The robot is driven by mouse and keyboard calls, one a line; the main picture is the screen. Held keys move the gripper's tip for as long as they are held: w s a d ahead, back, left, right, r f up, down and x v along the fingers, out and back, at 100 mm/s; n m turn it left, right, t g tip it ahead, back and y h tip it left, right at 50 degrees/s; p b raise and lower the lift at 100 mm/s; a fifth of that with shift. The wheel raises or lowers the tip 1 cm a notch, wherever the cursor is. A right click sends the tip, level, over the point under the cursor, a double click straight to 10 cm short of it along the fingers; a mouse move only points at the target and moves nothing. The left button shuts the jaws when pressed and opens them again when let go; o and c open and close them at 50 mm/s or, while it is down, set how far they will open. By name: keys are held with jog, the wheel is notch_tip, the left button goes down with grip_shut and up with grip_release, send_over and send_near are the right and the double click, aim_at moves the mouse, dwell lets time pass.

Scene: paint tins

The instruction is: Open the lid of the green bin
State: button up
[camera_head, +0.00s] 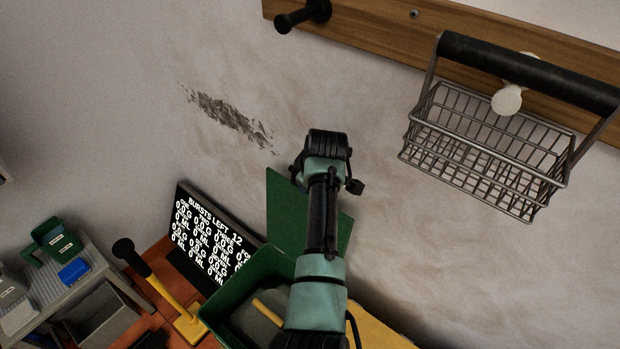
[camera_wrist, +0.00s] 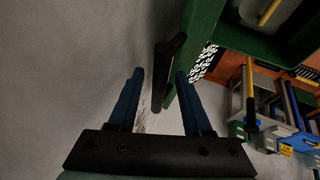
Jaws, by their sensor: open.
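The green bin (camera_head: 240,285) stands at the bottom middle of the head view, its top open. Its green lid (camera_head: 281,205) is swung up and stands steeply near the wall, partly hidden behind my arm. My gripper (camera_head: 325,145) is in front of the lid's upper part; its fingers cannot be made out there. In the wrist view my gripper (camera_wrist: 160,74) is open, with two blue fingers apart. A dark bar, seemingly the lid's handle (camera_wrist: 166,70), shows between the fingertips beside the green lid (camera_wrist: 197,40). I cannot tell whether the fingers touch it.
A wire basket (camera_head: 485,150) hangs from a wooden rail (camera_head: 370,35) at upper right. A black display board (camera_head: 215,240) stands left of the bin, near a yellow-handled tool (camera_head: 165,295). A grey shelf (camera_head: 85,275) with small containers is at lower left. The wall above is mostly bare.

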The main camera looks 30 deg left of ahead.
jog(key=shift+r, duration=0.1)
jog(key=v, duration=1.2)
jog(key=shift+r, duration=0.4)
jog(key=shift+s+d, duration=0.1)
